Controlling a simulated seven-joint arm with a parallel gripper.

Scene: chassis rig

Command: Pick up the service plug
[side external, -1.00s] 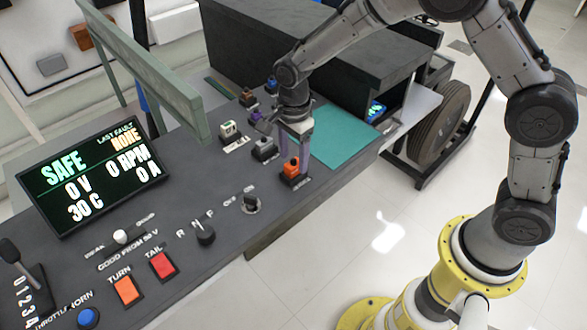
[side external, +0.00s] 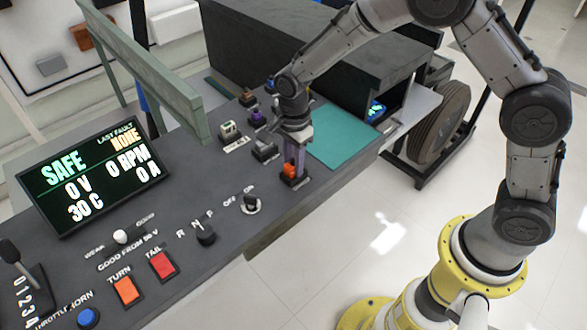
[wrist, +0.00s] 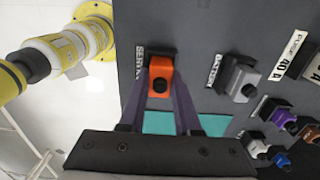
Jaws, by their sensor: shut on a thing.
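The service plug is an orange block with a dark round spot, seated in a black socket on the dark panel. In the wrist view the plug (wrist: 160,70) is at upper centre, beside a label whose visible letters begin "SERV". In the side view the plug (side external: 289,170) shows low between the fingers. My gripper (side external: 293,166) points down over it with its purple fingers on either side, shut on the plug. The gripper also shows in the wrist view (wrist: 161,88), its fingers flanking the orange block.
A grey plug labelled battery (wrist: 241,82) sits right beside it, with purple, white and blue plugs farther off. A rotary off/on switch (side external: 251,204) is nearby. A teal mat (side external: 342,136) lies behind, beside a dark box (side external: 330,60). The display (side external: 92,175) reads SAFE, 0 V.

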